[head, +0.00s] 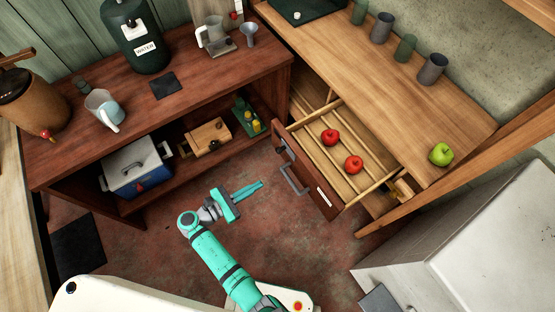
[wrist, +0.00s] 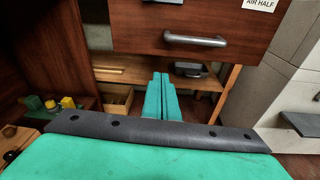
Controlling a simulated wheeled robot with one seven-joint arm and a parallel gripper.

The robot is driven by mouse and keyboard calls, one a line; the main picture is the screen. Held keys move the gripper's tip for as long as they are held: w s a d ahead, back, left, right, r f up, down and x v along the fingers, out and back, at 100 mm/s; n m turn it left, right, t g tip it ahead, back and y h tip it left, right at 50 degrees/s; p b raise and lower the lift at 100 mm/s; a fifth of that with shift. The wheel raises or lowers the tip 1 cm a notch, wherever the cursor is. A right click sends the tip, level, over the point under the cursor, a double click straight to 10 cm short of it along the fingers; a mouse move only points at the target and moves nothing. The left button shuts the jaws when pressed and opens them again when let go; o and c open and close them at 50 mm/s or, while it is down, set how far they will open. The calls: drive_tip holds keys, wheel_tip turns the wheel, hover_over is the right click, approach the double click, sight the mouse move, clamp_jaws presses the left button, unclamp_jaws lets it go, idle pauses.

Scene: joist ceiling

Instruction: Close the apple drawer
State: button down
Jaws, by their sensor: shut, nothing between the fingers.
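The apple drawer (head: 282,154) is pulled open from under the wooden counter in the head view. Two red apples (head: 354,164) lie inside it, between thin wooden dividers. Its brown front carries a grey bar handle (head: 294,180), and the handle also shows in the wrist view (wrist: 195,40). My gripper (head: 261,185) is shut and empty, with its teal fingers pointing toward the drawer front. It is to the left of the handle in the head view and apart from it. In the wrist view the fingertips (wrist: 161,76) appear below the drawer front.
A green apple (head: 441,154) and several grey and green cups (head: 433,69) stand on the counter (head: 345,68). A dark wooden shelf unit (head: 190,111) holds a water dispenser (head: 138,35), a mug and a cooler (head: 135,166). A pale cabinet (head: 480,235) stands at right. Floor around my gripper is clear.

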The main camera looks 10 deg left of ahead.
drive_tip(key=a+r+h, duration=0.2)
drive_tip(key=a+r, duration=0.1)
drive_tip(key=r, duration=0.2)
approach(286, 156)
drive_tip(key=shift+t, duration=0.4)
drive_tip(key=x, duration=0.6)
drive_tip(key=shift+d+f, duration=0.15)
drive_tip(key=shift+d, duration=0.1)
drive_tip(key=shift+w, duration=0.1)
drive_tip(key=x, duration=2.6)
drive_tip(key=shift+f, duration=0.15)
drive_tip(key=shift+a, duration=0.1)
